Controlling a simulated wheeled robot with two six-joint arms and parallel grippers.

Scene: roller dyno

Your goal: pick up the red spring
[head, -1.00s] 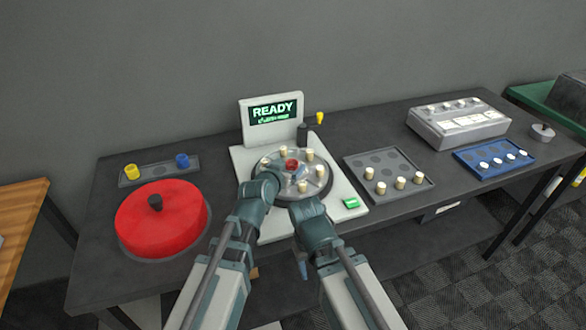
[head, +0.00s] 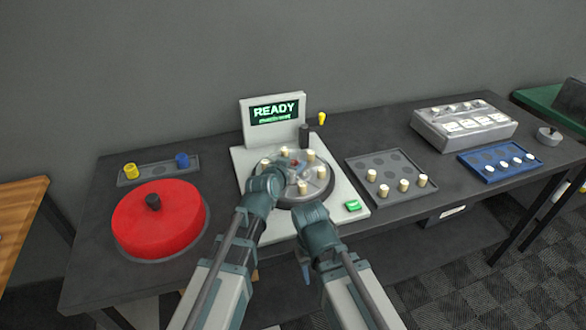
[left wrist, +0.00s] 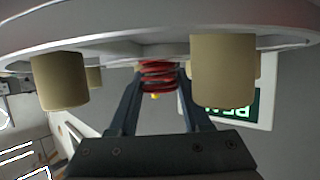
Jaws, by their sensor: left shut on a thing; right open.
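The red spring (left wrist: 158,75) is between the two fingers of my left gripper (left wrist: 158,82), which are shut on it. The spring (head: 295,162) also shows as a small red spot at the middle of the round metal disc (head: 318,185), largely hidden by my left gripper (head: 291,167). Whether the spring still touches the disc is hard to tell. My right gripper (head: 305,272) is open and empty, low in front of the table edge.
Several cream rollers (head: 311,155) stand on the disc around the spring. A READY screen (head: 274,112) and dark post (head: 304,133) stand behind. A grey tray with rollers (head: 375,162) lies right, a red round cover (head: 170,225) left. A green button (head: 352,206) is at front.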

